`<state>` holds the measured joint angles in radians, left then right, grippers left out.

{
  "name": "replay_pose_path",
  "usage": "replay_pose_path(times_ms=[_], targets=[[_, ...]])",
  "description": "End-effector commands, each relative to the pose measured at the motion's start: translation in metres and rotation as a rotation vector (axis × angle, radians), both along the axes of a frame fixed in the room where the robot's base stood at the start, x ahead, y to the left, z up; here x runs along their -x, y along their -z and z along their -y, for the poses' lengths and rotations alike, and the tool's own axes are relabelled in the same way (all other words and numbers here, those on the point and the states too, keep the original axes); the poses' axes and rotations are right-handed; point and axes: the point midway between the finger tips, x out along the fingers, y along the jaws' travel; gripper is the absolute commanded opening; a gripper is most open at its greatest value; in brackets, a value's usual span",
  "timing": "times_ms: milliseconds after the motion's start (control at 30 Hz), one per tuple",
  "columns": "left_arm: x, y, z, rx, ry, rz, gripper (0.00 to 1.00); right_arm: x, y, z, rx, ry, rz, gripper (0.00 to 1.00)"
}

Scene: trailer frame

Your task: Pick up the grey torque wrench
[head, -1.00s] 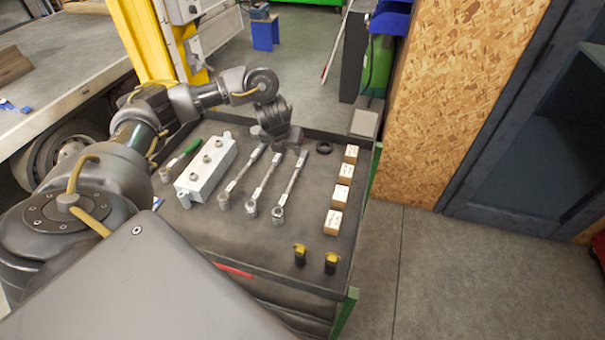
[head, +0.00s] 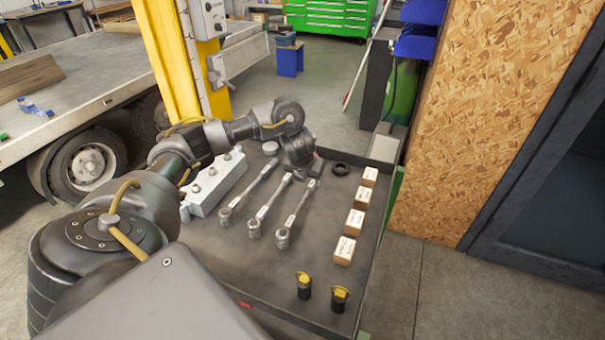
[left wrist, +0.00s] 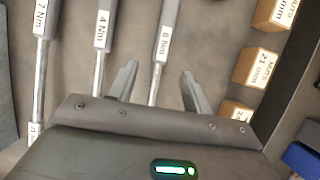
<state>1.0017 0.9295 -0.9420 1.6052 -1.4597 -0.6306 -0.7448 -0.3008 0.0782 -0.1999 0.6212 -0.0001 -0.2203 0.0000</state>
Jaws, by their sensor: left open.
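Three grey torque wrenches lie side by side on the dark tray top: a left one (head: 250,190), a middle one (head: 270,205) and a right one (head: 297,213). In the left wrist view their labels appear to read 7 Nm (left wrist: 40,50), 4 Nm (left wrist: 102,45) and 6 Nm (left wrist: 163,40). My left gripper (head: 305,167) is above the far end of the right wrench. In the left wrist view its open fingers (left wrist: 160,85) appear on either side of the 6 Nm wrench's shaft, with nothing gripped. The fingertips are hard to make out in the head view.
Small labelled boxes (head: 355,222) stand in a row to the right, with a black ring (head: 341,169) behind. Two yellow-topped black pieces (head: 304,284) stand near the front. A pale block with knobs (head: 212,188) is at left, partly behind my arm. A chipboard panel (head: 475,120) rises at right.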

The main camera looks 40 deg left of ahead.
Motion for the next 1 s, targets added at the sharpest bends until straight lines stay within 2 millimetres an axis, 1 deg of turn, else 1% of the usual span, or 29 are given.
replay_pose_path(times_ms=[33,233,300,533,633,733,933,967,1000], targets=[[-0.001,0.009,0.000,0.002,-0.001,-0.001,0.49,0.000,0.006,0.001,0.001,0.000,0.000,0.36],[-0.004,0.010,-0.001,0.000,0.001,-0.001,0.49,-0.001,0.006,0.001,0.002,-0.001,0.001,0.36],[-0.005,0.014,-0.001,0.000,0.002,-0.002,0.49,-0.001,0.007,0.002,0.002,-0.001,0.001,0.36],[-0.017,0.044,-0.005,0.001,0.000,-0.005,0.49,0.000,0.007,0.003,0.004,-0.002,0.000,0.36],[-0.022,0.054,-0.006,0.002,0.001,-0.003,0.49,0.000,0.008,0.004,0.004,-0.002,0.000,0.36],[-0.024,0.058,-0.007,0.000,0.002,-0.002,0.49,0.000,0.008,0.004,0.004,-0.002,0.000,0.36],[-0.024,0.058,-0.007,0.000,0.002,-0.001,0.49,0.000,0.008,0.003,0.004,-0.002,0.000,0.36],[-0.024,0.058,-0.007,0.000,0.002,-0.001,0.46,0.000,0.008,0.003,0.004,-0.002,0.000,0.36],[-0.024,0.058,-0.007,0.000,0.002,-0.001,0.41,0.000,0.008,0.003,0.004,-0.002,0.000,0.36]])
